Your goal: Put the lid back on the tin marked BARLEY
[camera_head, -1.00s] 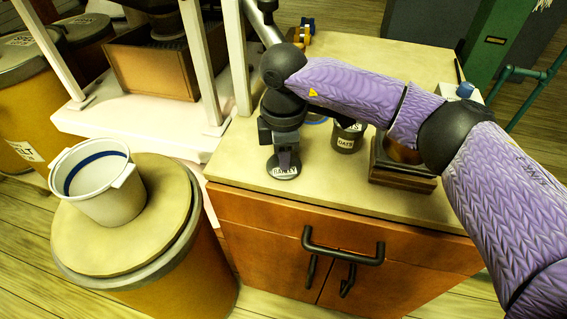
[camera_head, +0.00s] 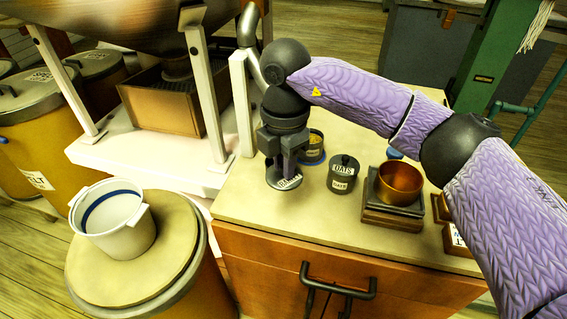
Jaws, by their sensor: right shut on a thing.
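My right gripper (camera_head: 286,166) points down over the left part of the counter and is shut on a dark round lid (camera_head: 284,183). The lid carries a white label, partly hidden by the fingers, and looks tilted; I cannot tell how high it is above the counter. An open dark tin (camera_head: 316,143) with yellow grain inside stands just behind and right of the gripper, on a blue ring. The gripper partly hides this tin, and its marking is too small to read. My left gripper is not in view.
A closed tin marked OATS (camera_head: 343,174) stands right of the lid. Further right, a copper bowl (camera_head: 399,182) sits on a wooden-based scale (camera_head: 391,216). A mill frame post (camera_head: 243,105) stands close left of my gripper. The counter's front strip (camera_head: 300,222) is clear.

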